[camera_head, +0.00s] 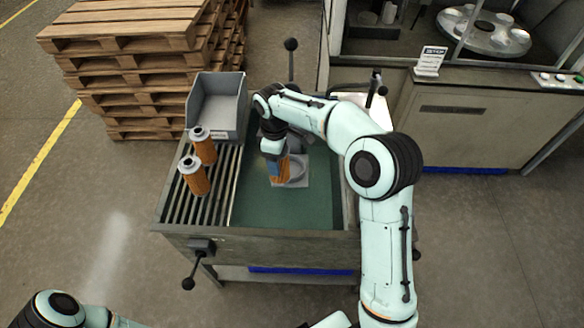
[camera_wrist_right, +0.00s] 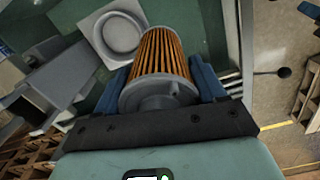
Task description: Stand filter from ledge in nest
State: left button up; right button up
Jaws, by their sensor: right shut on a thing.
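My right gripper (camera_wrist_right: 165,95) is shut on an orange pleated filter with a grey end cap (camera_wrist_right: 160,92). In the head view the held filter (camera_head: 281,170) is close to the grey square nest with a round recess (camera_head: 303,183) on the green mat. In the right wrist view the nest (camera_wrist_right: 117,36) lies beyond and left of the filter, which looks apart from it. Two more orange filters with grey caps, one (camera_head: 204,150) behind the other (camera_head: 194,178), stand on the slatted ledge (camera_head: 212,208). My left arm shows only at the bottom left; its gripper is out of view.
A grey open bin (camera_head: 241,104) stands at the back left of the bench. The green mat (camera_head: 290,212) is clear in front of the nest. Stacked pallets (camera_head: 140,75) stand behind left, and a machine with a sign (camera_head: 431,60) stands behind right. Knobbed levers (camera_head: 188,283) stick out from the bench.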

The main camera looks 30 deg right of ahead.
pick_arm(q)
jog(key=w+r+p, duration=0.3)
jog(key=w+r, duration=0.2)
jog(key=w, duration=0.1)
pick_arm(e)
jog(key=w+d+r+n, duration=0.3)
jog(key=r+n, duration=0.3)
jog(key=w+d+r+n, duration=0.2)
jog(key=d+r+n, duration=0.2)
jog(key=r+n, duration=0.25)
pick_arm(q)
jog(key=shift+s+f+b, duration=0.9)
jog(key=shift+s+f, duration=0.5)
jog(key=shift+s, duration=0.2)
pick_arm(e)
notch_tip(320, 180, down, 19)
jog(key=shift+a+f, duration=0.15)
jog(key=shift+f, duration=0.1)
jog(key=shift+f, duration=0.3)
jog(key=o, duration=1.1)
